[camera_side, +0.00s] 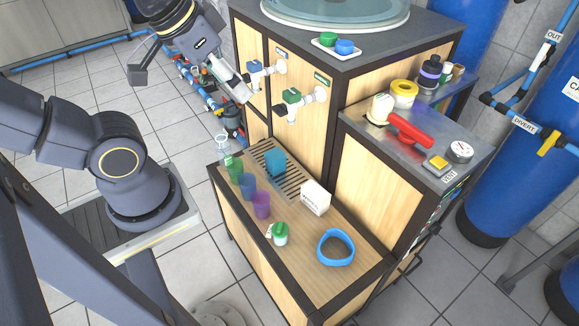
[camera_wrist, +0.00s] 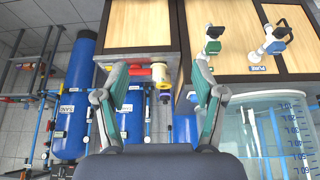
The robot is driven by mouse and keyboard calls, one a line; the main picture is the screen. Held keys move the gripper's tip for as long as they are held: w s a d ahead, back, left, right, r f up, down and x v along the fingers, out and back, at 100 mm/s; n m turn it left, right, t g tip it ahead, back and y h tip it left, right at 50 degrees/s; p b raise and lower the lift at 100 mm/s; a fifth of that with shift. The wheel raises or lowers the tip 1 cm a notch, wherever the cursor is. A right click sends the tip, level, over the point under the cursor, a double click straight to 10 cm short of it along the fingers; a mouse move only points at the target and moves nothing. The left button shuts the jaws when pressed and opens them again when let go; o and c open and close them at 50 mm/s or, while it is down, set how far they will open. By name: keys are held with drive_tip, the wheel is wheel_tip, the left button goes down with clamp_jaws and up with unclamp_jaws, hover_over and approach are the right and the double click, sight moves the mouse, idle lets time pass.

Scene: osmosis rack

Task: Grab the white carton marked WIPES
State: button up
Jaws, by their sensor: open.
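The white carton (camera_side: 315,198) stands on the low wooden bench in the side view, right of the slotted drain grille. Dark print shows on its near side but is too small to read. It does not show in the wrist view. My gripper (camera_wrist: 160,72) is open and empty in the wrist view, its two fingers spread wide with green inner pads. In the side view my wrist is at the upper left, above and well away from the carton.
Green, blue and purple cups (camera_side: 262,205) stand along the left edge. Taps (camera_side: 291,104) and a tall cabinet stand behind.

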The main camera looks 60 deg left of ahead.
drive_tip(key=shift+o, duration=0.7)
